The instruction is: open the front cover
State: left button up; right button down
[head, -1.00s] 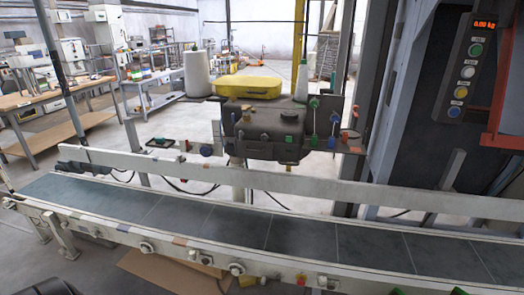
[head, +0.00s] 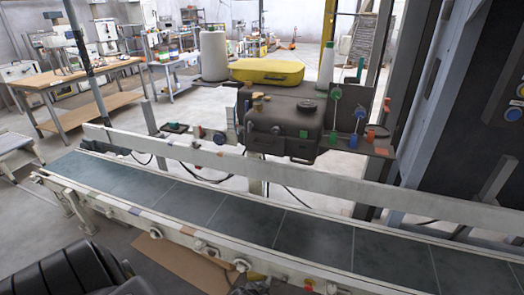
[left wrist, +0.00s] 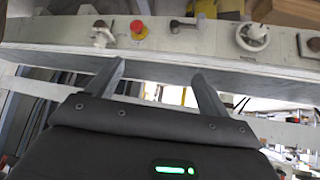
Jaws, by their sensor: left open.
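A dark grey machine head (head: 285,125) stands behind the conveyor in the head view, with a yellow cover-like case (head: 267,71) on top. The machine's front face looks closed, but I cannot tell which part is the front cover. My left gripper (left wrist: 157,78) shows in the left wrist view with its two fingers apart and nothing between them. It is near the pale conveyor frame and apart from the machine head. The left gripper's fingers do not show in the head view. My right gripper is in neither view.
The conveyor belt (head: 240,218) and its pale guard rail (head: 330,186) run across in front of the machine. A red emergency button (left wrist: 138,28) is on the frame. A white thread cone (head: 214,55) and a white bottle (head: 326,62) stand beside the yellow case. A dark control panel column is at right.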

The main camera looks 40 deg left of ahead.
pick_arm(q)
jog(key=w+a+r+t, duration=0.2)
jog(key=w+a+r, duration=0.2)
jog(key=w+r, duration=0.5)
jog(key=n+t+y+b, duration=0.1)
jog(key=n+t+y, duration=0.2)
jog(key=t+y, duration=0.35)
send_near(261, 147)
jog(key=s+d+r, duration=0.3)
jog(key=s, duration=0.2)
jog(key=shift+h, duration=0.35)
jog(key=p+x, duration=0.2)
jog(key=x, duration=0.9)
jog(key=shift+r, duration=0.15)
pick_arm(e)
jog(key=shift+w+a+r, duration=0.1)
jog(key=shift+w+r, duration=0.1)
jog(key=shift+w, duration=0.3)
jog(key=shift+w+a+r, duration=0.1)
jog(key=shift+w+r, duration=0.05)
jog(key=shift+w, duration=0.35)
pick_arm(q)
jog(key=shift+c, duration=0.3)
